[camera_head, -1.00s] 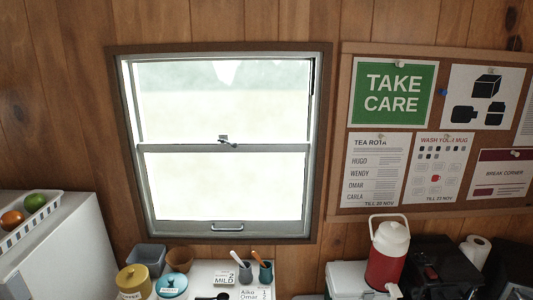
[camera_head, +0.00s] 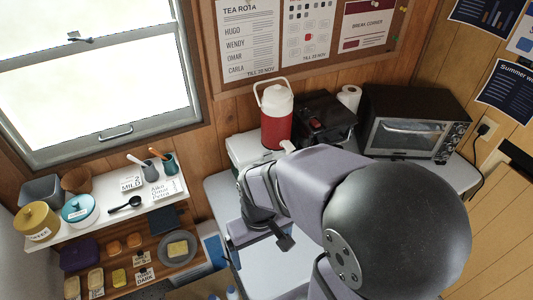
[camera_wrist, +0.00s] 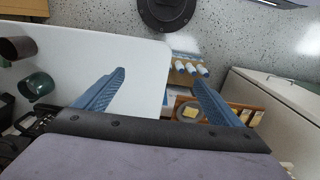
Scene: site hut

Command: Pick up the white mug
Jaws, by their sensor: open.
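I cannot make out a white mug in either view. My gripper (camera_wrist: 160,82) is open and empty in the wrist view, its two blue fingers spread wide over the edge of a white tabletop (camera_wrist: 100,45). A brown mug (camera_wrist: 17,48) and a dark green mug (camera_wrist: 38,85) are at the left edge of the wrist view, left of the fingers. In the head view my arm covers much of the white table (camera_head: 222,192), so part of its top is hidden.
A red and white jug (camera_head: 276,118), a black machine (camera_head: 325,117), a paper roll (camera_head: 349,97) and a toaster oven (camera_head: 412,130) stand at the table's back. Left is a shelf (camera_head: 105,215) with pots and utensils. Mid-tabletop is clear in the wrist view.

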